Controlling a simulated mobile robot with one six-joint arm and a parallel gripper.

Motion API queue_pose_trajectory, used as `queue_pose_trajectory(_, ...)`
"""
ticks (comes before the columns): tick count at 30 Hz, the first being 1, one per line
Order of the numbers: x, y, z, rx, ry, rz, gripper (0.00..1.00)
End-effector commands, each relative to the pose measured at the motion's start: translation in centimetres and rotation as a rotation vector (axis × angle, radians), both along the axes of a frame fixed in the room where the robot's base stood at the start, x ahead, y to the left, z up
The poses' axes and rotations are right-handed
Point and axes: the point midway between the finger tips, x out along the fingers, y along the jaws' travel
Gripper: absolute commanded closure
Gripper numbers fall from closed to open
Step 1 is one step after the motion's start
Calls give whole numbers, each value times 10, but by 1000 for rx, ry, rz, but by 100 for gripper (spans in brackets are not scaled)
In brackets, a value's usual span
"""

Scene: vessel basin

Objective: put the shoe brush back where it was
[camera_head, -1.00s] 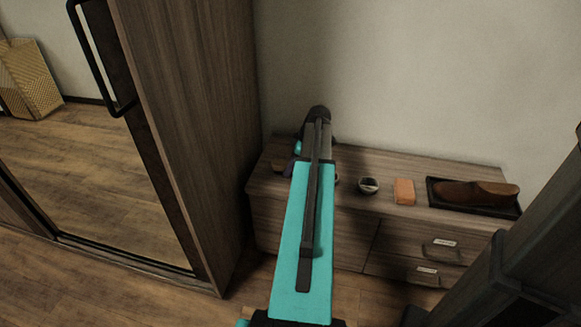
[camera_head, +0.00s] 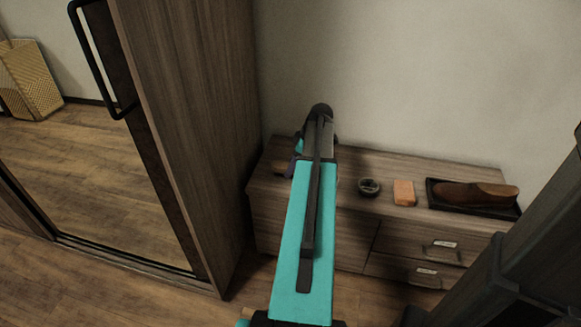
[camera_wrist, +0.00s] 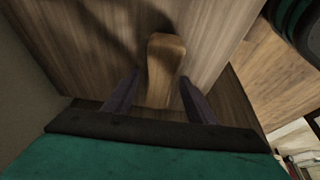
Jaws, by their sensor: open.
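The shoe brush shows in the wrist view as a brown wooden block (camera_wrist: 165,68) with rounded ends. It lies on or just over the wooden cabinet top. My gripper (camera_wrist: 158,97) is open, with one dark finger on each side of the brush and a visible gap to each. The brush's underside is hidden. In the head view, a small brown end of it (camera_head: 279,166) shows left of my gripper (camera_head: 291,169), at the left end of the low cabinet (camera_head: 345,222). My arm hides most of that spot.
A round dark tin (camera_head: 368,187), an orange block (camera_head: 404,193) and a black tray (camera_head: 432,196) with a brown shoe (camera_head: 470,194) stand along the cabinet top to the right. A tall wardrobe (camera_head: 190,130) with a mirrored door rises close on the left.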

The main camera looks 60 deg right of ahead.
Motion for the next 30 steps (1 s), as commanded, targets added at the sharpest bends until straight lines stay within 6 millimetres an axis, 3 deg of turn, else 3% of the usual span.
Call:
queue_pose_trajectory(18,-33,-11,86,-2,-1,-1,49)
queue_pose_trajectory(30,-38,-12,97,0,0,0,49)
